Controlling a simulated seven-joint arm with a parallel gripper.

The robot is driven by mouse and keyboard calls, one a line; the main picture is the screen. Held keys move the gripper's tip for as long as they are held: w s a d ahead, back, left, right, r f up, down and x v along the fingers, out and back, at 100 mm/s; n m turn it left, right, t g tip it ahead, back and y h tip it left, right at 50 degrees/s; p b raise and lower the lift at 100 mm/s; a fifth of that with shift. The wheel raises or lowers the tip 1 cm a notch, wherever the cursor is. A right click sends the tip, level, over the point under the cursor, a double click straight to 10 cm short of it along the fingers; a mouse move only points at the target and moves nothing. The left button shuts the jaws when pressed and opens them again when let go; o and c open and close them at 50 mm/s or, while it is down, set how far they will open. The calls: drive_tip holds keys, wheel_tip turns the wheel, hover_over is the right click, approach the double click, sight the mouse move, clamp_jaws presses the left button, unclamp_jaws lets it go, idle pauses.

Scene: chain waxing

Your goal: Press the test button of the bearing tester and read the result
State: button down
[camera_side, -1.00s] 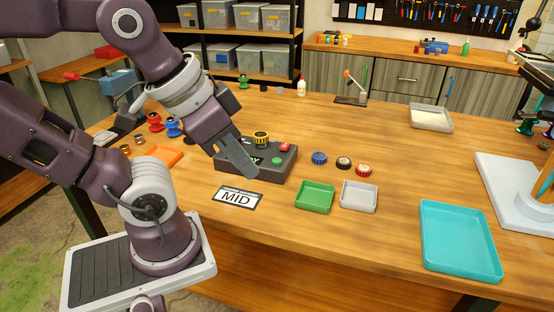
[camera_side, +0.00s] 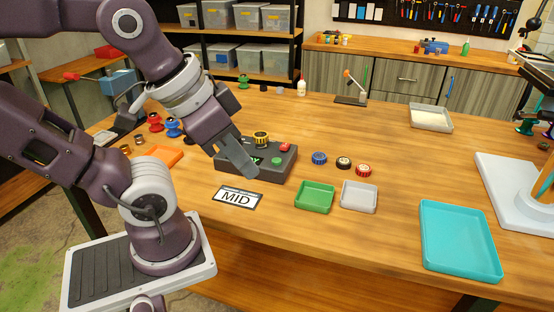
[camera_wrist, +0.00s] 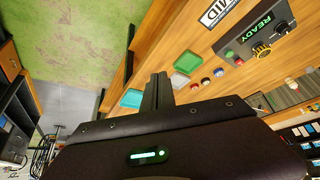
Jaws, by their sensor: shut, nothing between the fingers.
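The bearing tester (camera_side: 284,174) is a dark grey box on the bench. My gripper (camera_side: 250,172) is shut and empty. In the side view it covers part of the tester's front and screen, left of the green button. Its fingers (camera_wrist: 157,80) also show in the wrist view, apart from the tester.
A MID card (camera_side: 238,198) lies in front of the tester. Blue, black and red bearings (camera_side: 319,158) stand to the right, behind a green tray (camera_side: 315,198) and a grey tray (camera_side: 359,197). A teal tray (camera_side: 460,242) is at the right front. An orange tray (camera_side: 163,153) lies left.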

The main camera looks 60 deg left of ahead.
idle(0.3)
drive_tip(key=n+t+h, duration=0.2)
drive_tip(key=n+h, duration=0.4)
drive_tip(key=n, duration=1.3)
hover_over(273, 159)
wheel_tip(273, 159, down, 5)
drive_tip(key=shift+f, duration=0.15)
drive_tip(key=shift+f, duration=4.35)
